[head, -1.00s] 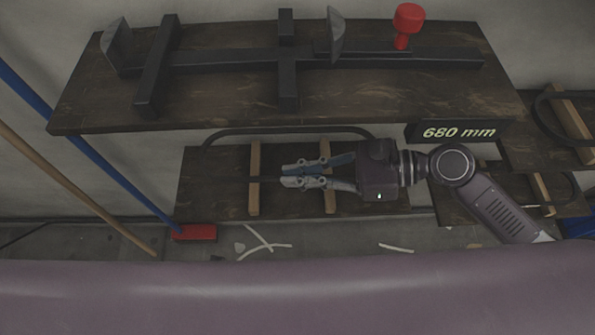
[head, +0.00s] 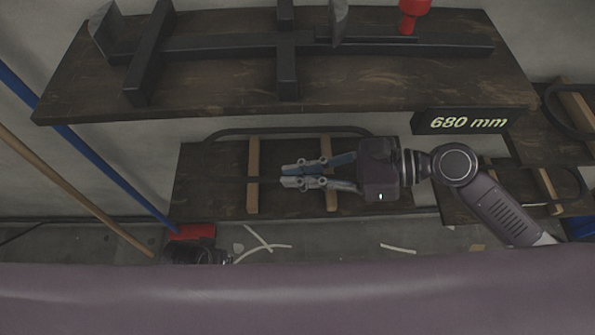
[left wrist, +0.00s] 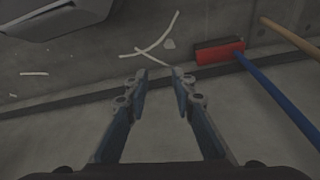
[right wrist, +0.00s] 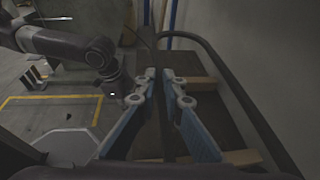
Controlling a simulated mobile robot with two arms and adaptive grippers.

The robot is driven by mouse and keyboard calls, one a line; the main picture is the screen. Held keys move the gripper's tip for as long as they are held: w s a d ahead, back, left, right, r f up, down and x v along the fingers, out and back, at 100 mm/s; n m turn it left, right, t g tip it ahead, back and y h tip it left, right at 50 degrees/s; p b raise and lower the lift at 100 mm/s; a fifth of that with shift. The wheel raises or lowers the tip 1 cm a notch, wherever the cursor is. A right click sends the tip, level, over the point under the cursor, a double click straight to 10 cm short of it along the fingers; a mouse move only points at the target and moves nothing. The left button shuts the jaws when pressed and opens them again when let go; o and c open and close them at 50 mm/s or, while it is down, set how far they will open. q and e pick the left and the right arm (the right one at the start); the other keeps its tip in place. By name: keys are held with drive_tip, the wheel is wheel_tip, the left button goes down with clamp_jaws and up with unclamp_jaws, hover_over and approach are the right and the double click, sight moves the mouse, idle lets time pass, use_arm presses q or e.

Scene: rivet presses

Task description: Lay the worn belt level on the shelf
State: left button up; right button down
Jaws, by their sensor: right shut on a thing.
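The worn belt is a dark loop on the lower shelf (head: 215,205). Its back run (head: 290,131) arches near the wall, and it also shows in the right wrist view (right wrist: 235,92). Its front run crosses two wooden battens (head: 254,195) and passes between the fingers of my right gripper (head: 283,176). The right gripper is shut on this run; the right wrist view shows the dark strip between its fingers (right wrist: 159,73). My left gripper (left wrist: 160,74) is open and empty above the floor, low at the left in the head view.
The upper shelf (head: 210,100) carries a black metal frame and a red-handled part (head: 413,15). A "680 mm" sign (head: 468,122) hangs at its right front. A red broom (left wrist: 220,51) and a wooden pole stand left. Other belts lie on shelves at right.

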drive_tip(key=shift+f+b, duration=0.6)
drive_tip(key=shift+b, duration=0.15)
drive_tip(key=shift+f+b, duration=0.5)
drive_tip(key=shift+b, duration=0.2)
drive_tip(key=shift+f+b, duration=0.5)
drive_tip(key=shift+b, duration=0.3)
drive_tip(key=shift+f, duration=0.15)
use_arm(q)
drive_tip(key=w+v, duration=0.1)
drive_tip(key=v, duration=0.9)
drive_tip(key=shift+r+t, duration=0.4)
drive_tip(key=shift+r, duration=0.1)
use_arm(e)
drive_tip(key=shift+f, duration=0.6)
use_arm(q)
drive_tip(key=shift+w+a, duration=0.1)
use_arm(e)
drive_tip(key=c, duration=2)
unclamp_jaws()
drive_tip(key=shift+o, duration=0.2)
